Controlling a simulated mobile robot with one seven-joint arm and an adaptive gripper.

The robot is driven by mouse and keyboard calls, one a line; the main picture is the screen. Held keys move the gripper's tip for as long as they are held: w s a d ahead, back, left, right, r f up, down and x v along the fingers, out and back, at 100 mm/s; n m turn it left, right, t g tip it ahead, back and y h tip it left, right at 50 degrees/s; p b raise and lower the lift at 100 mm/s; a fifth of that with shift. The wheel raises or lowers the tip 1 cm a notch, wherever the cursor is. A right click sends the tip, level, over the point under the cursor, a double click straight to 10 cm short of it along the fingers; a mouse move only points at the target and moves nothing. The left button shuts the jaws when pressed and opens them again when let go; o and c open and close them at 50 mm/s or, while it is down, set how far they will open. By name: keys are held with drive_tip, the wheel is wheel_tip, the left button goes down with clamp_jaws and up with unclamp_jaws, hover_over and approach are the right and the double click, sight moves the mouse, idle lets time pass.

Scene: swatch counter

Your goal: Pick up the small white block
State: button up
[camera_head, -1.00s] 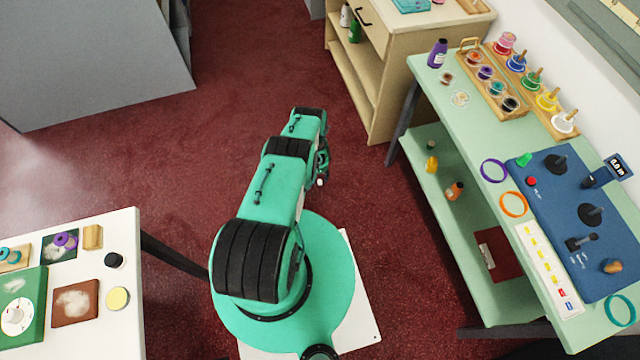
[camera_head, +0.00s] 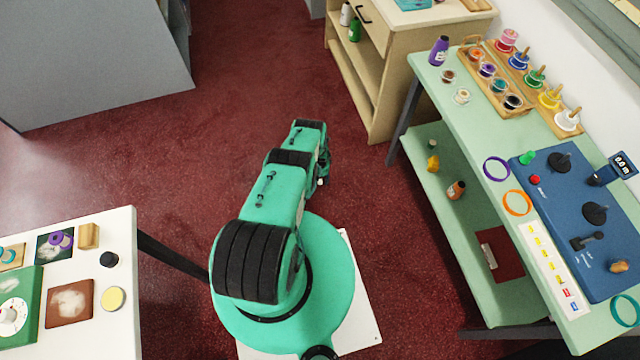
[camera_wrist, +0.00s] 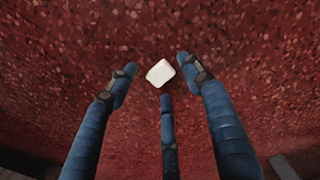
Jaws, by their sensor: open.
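The small white block (camera_wrist: 160,73) lies on the dark red carpet in the wrist view, with one flat face toward the camera. My gripper (camera_wrist: 157,78) has three blue-grey fingers, spread open around the block in the picture. The left and right fingertips are on either side of it, and the middle fingertip is just below it. I see no finger clearly touching it, and I cannot tell how high the fingertips are above the floor. In the head view my gripper (camera_head: 322,172) is mostly hidden behind my green arm. A tiny white spot shows there, too small to identify surely.
A light green table (camera_head: 482,205) with pots, rings and a blue control board (camera_head: 580,210) stands at the right. A wooden cabinet (camera_head: 372,85) stands behind it. A white table (camera_head: 115,300) is at the lower left, and a grey cabinet (camera_head: 90,60) at the upper left. Carpet around my arm is clear.

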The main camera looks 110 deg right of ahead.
drive_tip(key=shift+d+f, duration=0.1)
drive_tip(key=shift+f, duration=0.25)
drive_tip(key=shift+c, duration=0.3)
drive_tip(key=c, duration=0.9)
drive_tip(key=shift+c, duration=0.3)
drive_tip(key=shift+r, duration=0.1)
drive_tip(key=shift+r+p, duration=0.55)
drive_tip(key=shift+r, duration=0.8)
drive_tip(key=w+a+p, duration=0.1)
drive_tip(key=w+a, duration=0.1)
drive_tip(key=a, duration=0.3)
drive_tip(key=w+a+r+p, duration=0.1)
drive_tip(key=w+a+p, duration=0.1)
drive_tip(key=a, duration=0.3)
drive_tip(key=w+a+r+p, duration=0.1)
drive_tip(key=w+a, duration=0.1)
drive_tip(key=a, duration=0.2)
drive_tip(key=shift+w+a, duration=0.15)
drive_tip(key=shift+a, duration=0.25)
